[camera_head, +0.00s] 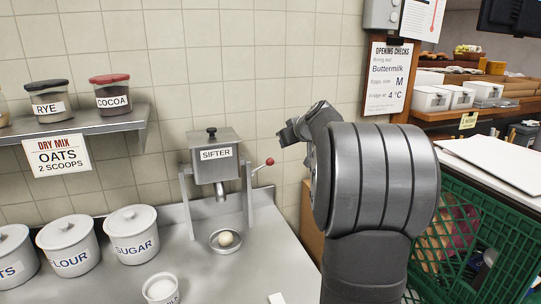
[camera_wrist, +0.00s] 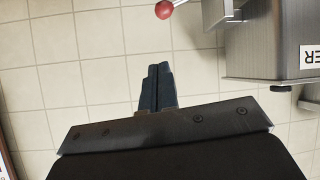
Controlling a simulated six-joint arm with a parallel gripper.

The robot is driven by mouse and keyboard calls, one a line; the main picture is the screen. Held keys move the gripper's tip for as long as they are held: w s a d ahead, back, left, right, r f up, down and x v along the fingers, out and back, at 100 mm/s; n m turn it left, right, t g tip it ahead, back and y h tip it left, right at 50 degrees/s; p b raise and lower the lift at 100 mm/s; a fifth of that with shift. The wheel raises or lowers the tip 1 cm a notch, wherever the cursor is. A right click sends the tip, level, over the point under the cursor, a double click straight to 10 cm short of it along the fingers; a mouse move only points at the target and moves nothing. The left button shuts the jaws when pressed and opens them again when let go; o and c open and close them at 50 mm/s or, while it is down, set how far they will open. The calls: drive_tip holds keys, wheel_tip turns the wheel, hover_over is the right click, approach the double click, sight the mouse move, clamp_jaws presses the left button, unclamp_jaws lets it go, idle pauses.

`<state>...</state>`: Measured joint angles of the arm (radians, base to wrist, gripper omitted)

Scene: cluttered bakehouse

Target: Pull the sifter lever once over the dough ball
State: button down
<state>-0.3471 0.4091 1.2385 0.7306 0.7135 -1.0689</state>
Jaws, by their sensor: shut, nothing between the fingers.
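The sifter (camera_head: 215,168) is a grey metal hopper on two legs with a label and black knob. Its lever (camera_head: 262,166) sticks out to the right and ends in a red ball. The pale dough ball (camera_head: 225,239) sits in a small round dish (camera_head: 236,247) below the sifter's spout. My gripper (camera_head: 287,135) is to the right of the red ball and higher in the picture, apart from it. In the wrist view my gripper's dark fingers (camera_wrist: 158,72) are together and empty. The red lever ball (camera_wrist: 164,9) shows at the top edge there, with the sifter body (camera_wrist: 265,40) at right.
Flour (camera_head: 68,258) and sugar (camera_head: 132,250) canisters stand left on the steel counter, with a small white cup (camera_head: 160,290) in front. A shelf (camera_head: 90,128) holds rye and cocoa jars. A green crate (camera_head: 480,255) is at right. Tiled wall lies behind.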

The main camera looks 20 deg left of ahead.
drive_tip(key=shift+s+a+r+m+t, duration=0.1)
drive_tip(key=shift+s+a+m+t, duration=0.15)
drive_tip(key=shift+s+a+t, duration=0.3)
drive_tip(key=shift+s+a+r+m+t, duration=0.25)
drive_tip(key=shift+s+t, duration=0.2)
drive_tip(key=shift+s, duration=0.3)
drive_tip(key=shift+s+a+m+t, duration=0.35)
drive_tip(key=shift+s+t, duration=0.15)
drive_tip(key=shift+s, duration=0.15)
hover_over(263, 166)
drive_tip(key=d, duration=0.1)
wheel_tip(263, 166, down, 5)
drive_tip(key=shift+w+d+f, duration=0.15)
drive_tip(key=shift+d+f, duration=0.2)
drive_tip(key=shift+f, duration=0.45)
drive_tip(key=shift+w+d+f, duration=0.1)
drive_tip(key=shift+d+f, duration=0.25)
drive_tip(key=shift+f, duration=0.4)
